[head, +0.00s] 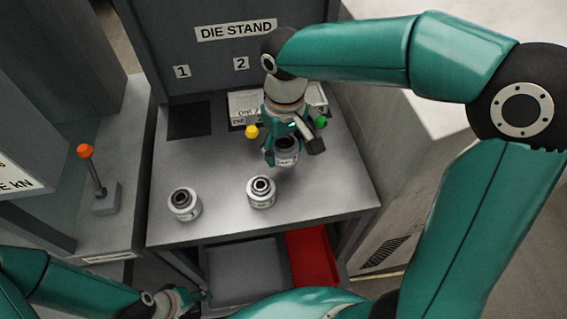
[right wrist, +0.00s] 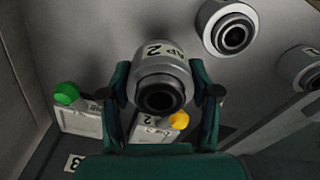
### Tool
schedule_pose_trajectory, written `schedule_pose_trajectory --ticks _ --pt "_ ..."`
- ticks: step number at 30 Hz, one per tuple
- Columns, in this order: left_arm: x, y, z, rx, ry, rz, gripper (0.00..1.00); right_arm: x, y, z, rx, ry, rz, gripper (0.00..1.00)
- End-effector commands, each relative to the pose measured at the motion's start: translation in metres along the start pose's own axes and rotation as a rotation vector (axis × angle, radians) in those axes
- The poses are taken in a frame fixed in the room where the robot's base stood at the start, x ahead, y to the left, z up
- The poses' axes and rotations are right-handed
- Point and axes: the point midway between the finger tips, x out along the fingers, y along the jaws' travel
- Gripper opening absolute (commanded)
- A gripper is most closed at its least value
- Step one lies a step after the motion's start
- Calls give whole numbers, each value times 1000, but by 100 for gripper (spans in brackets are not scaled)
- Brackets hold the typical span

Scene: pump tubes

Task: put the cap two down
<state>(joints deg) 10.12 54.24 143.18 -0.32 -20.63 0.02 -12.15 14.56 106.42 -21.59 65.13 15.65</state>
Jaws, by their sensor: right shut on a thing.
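Cap two (right wrist: 160,75) is a grey-white cylinder with a dark bored end and a label reading "AP 2" in the right wrist view. My right gripper (right wrist: 162,98) is shut on it, one finger on each side. In the head view, cap two (head: 286,152) hangs in my right gripper (head: 288,155) over the right part of the stand top; its gap to the surface is hard to judge. My left gripper (head: 190,298) is low at the bottom left, below the stand's front edge, partly cut off, its fingers unclear.
Two similar caps stand on the stand top (head: 225,165), one at front left (head: 184,204) and one at front centre (head: 261,192). Behind the gripper are white labelled blocks (head: 243,106) with a yellow knob (head: 252,131) and a green knob (head: 320,121). A red bin (head: 312,258) is below.

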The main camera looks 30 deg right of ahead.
Motion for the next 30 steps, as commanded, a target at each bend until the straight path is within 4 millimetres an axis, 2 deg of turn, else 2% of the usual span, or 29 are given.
schedule_pose_trajectory --ticks 7,15,26,27,29,30 --pt "1 0 0 0 0 0 40 20 1 0 3 1 0 13" --pt "3 -1 0 0 0 0 40 54 1 0 3 0 0 13" --pt "5 -2 0 0 0 0 40 58 1 0 4 3 -1 13" --pt "6 -2 0 0 0 0 40 59 1 0 3 2 -1 63" --pt "5 -2 0 0 0 0 40 58 1 0 4 2 -1 72" --pt "5 -2 0 0 0 0 40 58 1 0 4 2 -1 72"
